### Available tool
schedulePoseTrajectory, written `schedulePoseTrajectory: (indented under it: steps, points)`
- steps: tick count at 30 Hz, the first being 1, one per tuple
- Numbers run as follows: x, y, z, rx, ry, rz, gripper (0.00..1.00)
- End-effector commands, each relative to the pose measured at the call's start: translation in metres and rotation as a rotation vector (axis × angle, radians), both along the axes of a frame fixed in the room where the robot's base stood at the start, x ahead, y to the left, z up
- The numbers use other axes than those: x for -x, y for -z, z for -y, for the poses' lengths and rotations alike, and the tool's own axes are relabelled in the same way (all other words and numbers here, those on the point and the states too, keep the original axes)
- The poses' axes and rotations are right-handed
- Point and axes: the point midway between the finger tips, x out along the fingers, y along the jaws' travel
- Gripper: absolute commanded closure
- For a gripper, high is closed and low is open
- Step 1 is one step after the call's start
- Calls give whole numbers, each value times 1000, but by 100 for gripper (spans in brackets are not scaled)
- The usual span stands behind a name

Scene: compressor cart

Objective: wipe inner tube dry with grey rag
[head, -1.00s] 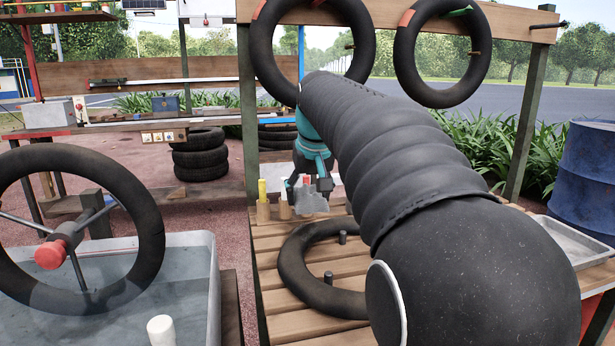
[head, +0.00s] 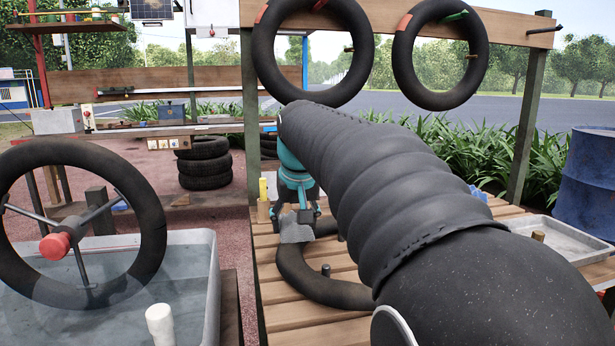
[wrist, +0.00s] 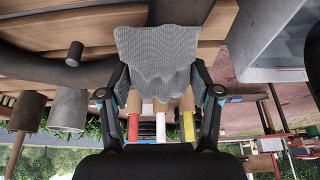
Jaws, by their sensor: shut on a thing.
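The grey rag (head: 297,229) hangs from my gripper (head: 298,208), which is shut on it. In the wrist view the rag (wrist: 157,58) spreads out between and beyond the fingers of my gripper (wrist: 160,100). A black inner tube (head: 318,288) lies flat on the slatted bench around short pegs. The rag is at the tube's far left part in the head view; I cannot tell whether it touches. My arm hides the tube's right side. In the wrist view part of the tube (wrist: 45,70) shows left of the rag.
A water tank (head: 205,270) stands at left with another tube (head: 150,225) upright over it on a red-knobbed spindle. Two tubes hang from the board (head: 520,32) above. A yellow-topped holder (head: 263,200) stands behind the bench tube. A metal tray (head: 560,240) is at right.

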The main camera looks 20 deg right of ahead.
Motion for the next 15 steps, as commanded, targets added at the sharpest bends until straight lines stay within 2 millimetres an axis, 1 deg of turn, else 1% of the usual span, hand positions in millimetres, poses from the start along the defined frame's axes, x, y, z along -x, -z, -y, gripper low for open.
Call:
schedulePoseTrajectory:
  steps: [2, 6, 10, 15]
  points:
    - [1, -7, -2, -1, 1, -3, 69]
    - [1, -39, -2, 0, 0, 2, 69]
    - [1, -45, -2, 0, 0, 0, 69]
    - [1, -61, -3, 0, -2, 1, 69]
